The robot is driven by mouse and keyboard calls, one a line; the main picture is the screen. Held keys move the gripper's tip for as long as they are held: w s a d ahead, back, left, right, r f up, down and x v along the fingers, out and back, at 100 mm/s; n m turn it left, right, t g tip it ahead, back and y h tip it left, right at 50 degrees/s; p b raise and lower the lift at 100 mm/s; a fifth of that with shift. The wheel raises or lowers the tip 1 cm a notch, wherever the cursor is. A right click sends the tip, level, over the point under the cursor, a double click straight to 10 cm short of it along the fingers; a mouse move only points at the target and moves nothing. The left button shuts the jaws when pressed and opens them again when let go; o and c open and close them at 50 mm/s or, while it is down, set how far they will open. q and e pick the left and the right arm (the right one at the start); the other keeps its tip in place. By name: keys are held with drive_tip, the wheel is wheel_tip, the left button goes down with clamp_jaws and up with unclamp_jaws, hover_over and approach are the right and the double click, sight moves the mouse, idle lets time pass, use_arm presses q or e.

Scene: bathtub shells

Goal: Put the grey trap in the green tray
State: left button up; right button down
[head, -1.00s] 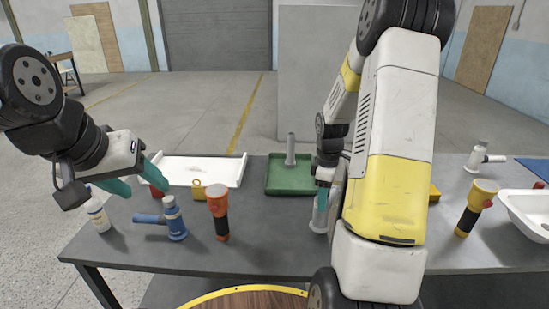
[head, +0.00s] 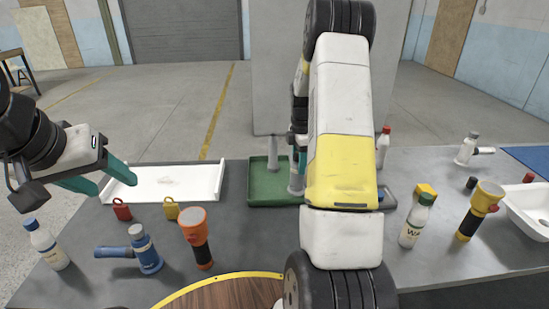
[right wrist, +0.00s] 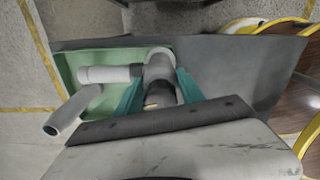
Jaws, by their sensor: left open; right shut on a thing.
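The grey trap (right wrist: 158,66), with a side pipe pointing left, is shut between the teal fingers of my right gripper (right wrist: 160,89). In the head view the trap (head: 295,184) shows upright at the right part of the green tray (head: 262,199), partly hidden by my right arm. In the right wrist view it overlaps the tray (right wrist: 72,62); I cannot tell if it touches the tray's floor. Another grey pipe-like piece (head: 272,153) stands upright in the tray, left of the held trap. My left gripper (head: 99,181) is open and empty above the table's left side.
A white tray (head: 205,190) lies left of the green one. A blue trap (head: 147,252), an orange torch (head: 196,240) and a bottle (head: 48,246) stand front left. A bottle (head: 414,222), yellow torch (head: 477,212), pale trap (head: 467,150) and white basin (head: 535,208) are right.

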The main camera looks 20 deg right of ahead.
sight(291, 157)
drive_tip(key=w+f, duration=0.4)
drive_tip(key=w, duration=0.1)
drive_tip(key=shift+a, duration=0.4)
drive_tip(key=shift+f, duration=0.15)
drive_tip(key=c, duration=0.7)
unclamp_jaws()
